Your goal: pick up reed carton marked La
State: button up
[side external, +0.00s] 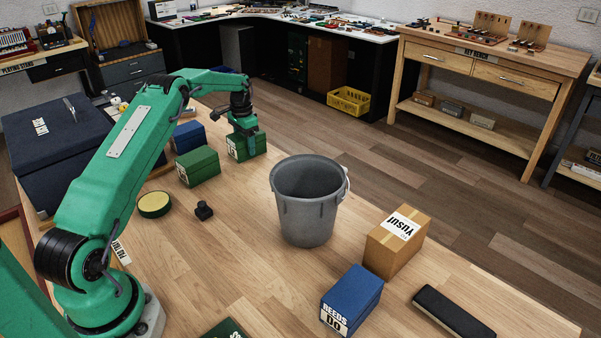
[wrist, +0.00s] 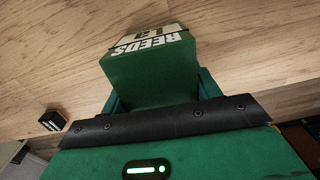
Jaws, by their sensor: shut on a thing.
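The reed carton marked La (wrist: 150,65) is a green box with a white label reading "REEDS La" in the wrist view. It sits between the jaws of my gripper (wrist: 160,92), which is shut on its sides. In the side view my gripper (side external: 243,134) points down over the same green carton (side external: 250,150), at the far part of the wooden table. My gripper hides part of its top. I cannot tell whether its underside touches the table.
Close by stand another green carton (side external: 198,166) and a blue carton (side external: 188,136). A grey bucket (side external: 304,210), a cardboard box marked Yusuf (side external: 398,245), a blue reed carton (side external: 352,298) and a black case (side external: 452,312) stand nearer. A small black block (side external: 204,211) sits beside a round tin (side external: 154,205).

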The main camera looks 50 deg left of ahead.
jog(key=shift+r, duration=0.15)
jog(key=shift+r, duration=0.75)
jog(key=r, duration=0.2)
jog(key=shift+d+r, duration=0.2)
jog(key=shift+r, duration=0.15)
jog(key=d+r, duration=0.6)
jog(key=d, duration=0.5)
jog(key=shift+d+r, duration=0.15)
jog(key=shift+r, duration=0.2)
